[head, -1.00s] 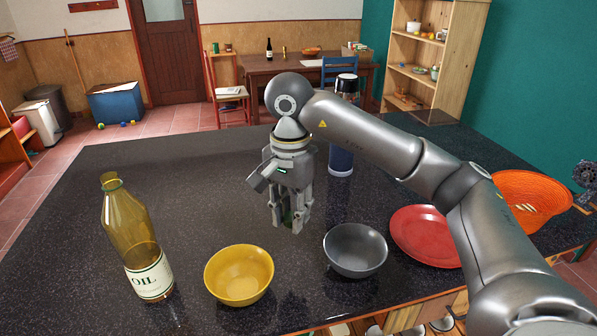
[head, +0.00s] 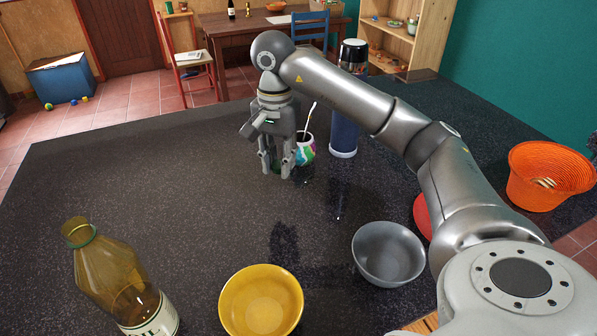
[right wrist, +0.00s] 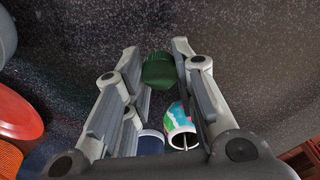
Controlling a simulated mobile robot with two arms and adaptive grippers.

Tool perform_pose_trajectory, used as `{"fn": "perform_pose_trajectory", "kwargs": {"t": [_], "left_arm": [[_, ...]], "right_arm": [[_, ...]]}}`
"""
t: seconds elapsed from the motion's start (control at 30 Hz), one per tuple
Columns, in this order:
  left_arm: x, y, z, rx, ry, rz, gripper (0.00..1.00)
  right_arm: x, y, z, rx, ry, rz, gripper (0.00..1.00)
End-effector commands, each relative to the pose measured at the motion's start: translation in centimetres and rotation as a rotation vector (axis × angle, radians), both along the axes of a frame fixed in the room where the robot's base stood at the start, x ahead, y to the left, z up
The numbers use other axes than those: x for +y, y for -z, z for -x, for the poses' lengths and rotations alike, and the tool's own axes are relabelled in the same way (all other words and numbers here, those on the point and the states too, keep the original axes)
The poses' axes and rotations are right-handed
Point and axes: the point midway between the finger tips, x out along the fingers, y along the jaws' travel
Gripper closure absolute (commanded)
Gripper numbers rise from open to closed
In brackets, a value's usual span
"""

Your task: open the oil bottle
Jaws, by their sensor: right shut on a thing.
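The oil bottle (head: 120,283) stands at the front left of the dark counter in the head view. It is amber, with a green ring at its neck and a label cut by the lower edge; its mouth shows no cap. My right gripper (head: 278,172) is well away from it, farther back and to the right, pointing down. It is shut on a green cap (right wrist: 160,70), seen between its fingertips in the right wrist view. In the head view the cap is mostly hidden by the fingers, and its height above the counter is hard to tell. My left gripper is not in view.
A colourful cup with a straw (head: 305,150) stands just behind my right gripper, with a blue flask (head: 344,130) beyond. A yellow bowl (head: 261,303), grey bowl (head: 388,255), red plate (head: 422,215) and orange basket (head: 550,175) lie nearer or right. The counter's left middle is clear.

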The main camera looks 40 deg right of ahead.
Motion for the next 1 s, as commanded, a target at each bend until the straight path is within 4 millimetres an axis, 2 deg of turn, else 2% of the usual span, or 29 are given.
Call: {"fn": "perform_pose_trajectory", "kwargs": {"t": [0.1, 0.33, 0.43, 0.6, 0.8, 1.0], "left_arm": [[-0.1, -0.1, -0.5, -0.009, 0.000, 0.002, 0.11], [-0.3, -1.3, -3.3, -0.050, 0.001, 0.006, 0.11], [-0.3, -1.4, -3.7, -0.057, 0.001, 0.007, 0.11], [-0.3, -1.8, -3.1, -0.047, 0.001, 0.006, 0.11], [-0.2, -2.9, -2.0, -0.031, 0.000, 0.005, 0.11], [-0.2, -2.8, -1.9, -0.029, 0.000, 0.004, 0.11]], "right_arm": [[-2.9, 1.5, -0.8, 0.005, 0.005, -0.002, 1.00], [-5.7, 5.2, -1.8, 0.003, 0.001, 0.001, 1.00], [-6.2, 5.9, -2.0, 0.000, -0.001, -0.001, 1.00], [-7.3, 7.2, -2.3, 0.003, 0.001, 0.001, 1.00], [-7.1, 9.6, -2.3, 0.002, -0.002, -0.001, 1.00], [-7.1, 10.1, -2.3, -0.001, -0.002, 0.000, 1.00]]}}
